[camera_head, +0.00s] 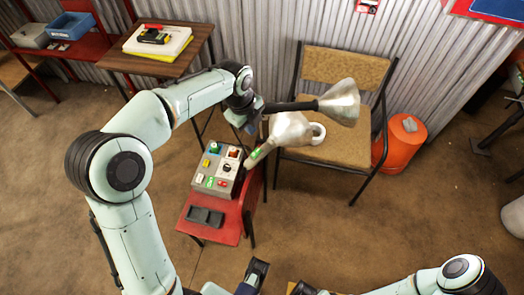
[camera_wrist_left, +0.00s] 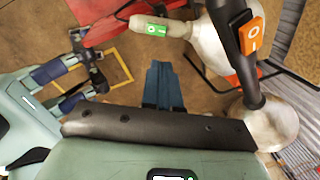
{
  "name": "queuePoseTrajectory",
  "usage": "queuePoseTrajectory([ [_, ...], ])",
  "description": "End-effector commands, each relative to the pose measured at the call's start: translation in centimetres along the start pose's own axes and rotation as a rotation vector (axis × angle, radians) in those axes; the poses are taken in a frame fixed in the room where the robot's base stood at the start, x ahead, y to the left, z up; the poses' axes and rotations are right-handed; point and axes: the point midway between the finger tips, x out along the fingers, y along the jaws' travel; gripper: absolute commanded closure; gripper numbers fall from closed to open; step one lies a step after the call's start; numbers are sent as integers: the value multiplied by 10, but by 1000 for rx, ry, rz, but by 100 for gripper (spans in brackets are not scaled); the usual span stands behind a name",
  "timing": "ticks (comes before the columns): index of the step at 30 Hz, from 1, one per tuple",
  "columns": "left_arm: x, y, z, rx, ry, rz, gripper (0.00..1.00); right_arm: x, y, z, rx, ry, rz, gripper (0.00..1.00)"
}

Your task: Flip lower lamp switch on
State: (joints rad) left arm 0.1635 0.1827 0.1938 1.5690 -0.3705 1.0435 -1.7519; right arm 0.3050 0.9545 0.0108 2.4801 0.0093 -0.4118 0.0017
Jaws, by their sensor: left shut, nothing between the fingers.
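The lower lamp (camera_head: 290,130) has a silver shade and a pale handle with a small green switch (camera_head: 254,154). In the left wrist view this green switch (camera_wrist_left: 157,30) shows white marks. The upper lamp (camera_head: 340,103) has a silver shade and a dark stem. An orange switch (camera_wrist_left: 252,38) with a white ring mark sits on the dark stem. My left gripper (camera_head: 250,126) is shut and empty, beside the lamps. Its blue fingers (camera_wrist_left: 163,82) are together below the green switch in the wrist view, apart from it. My right gripper (camera_head: 278,280) is low in the head view, its fingers apart.
A grey control box (camera_head: 217,170) with coloured buttons stands on a red chair (camera_head: 222,228). An orange bin (camera_head: 400,145) is at right. A small table (camera_head: 140,62) stands back left.

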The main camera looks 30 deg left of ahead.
Motion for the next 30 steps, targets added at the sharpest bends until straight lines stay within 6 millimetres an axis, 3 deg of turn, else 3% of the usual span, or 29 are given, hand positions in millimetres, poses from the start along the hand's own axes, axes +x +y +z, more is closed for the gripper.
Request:
queuePoseTrajectory([
  [11, -2, 0, 2, 2, -3, -8, 100, 2, -1, -1, -3, 2, -3, 73],
  [16, 8, 1, 2, 2, -2, -6, 100, 4, 0, -1, -3, 4, -3, 73],
  [30, 102, 1, 2, 2, -1, -3, 100, 18, 2, -10, -5, 26, -8, 73],
])
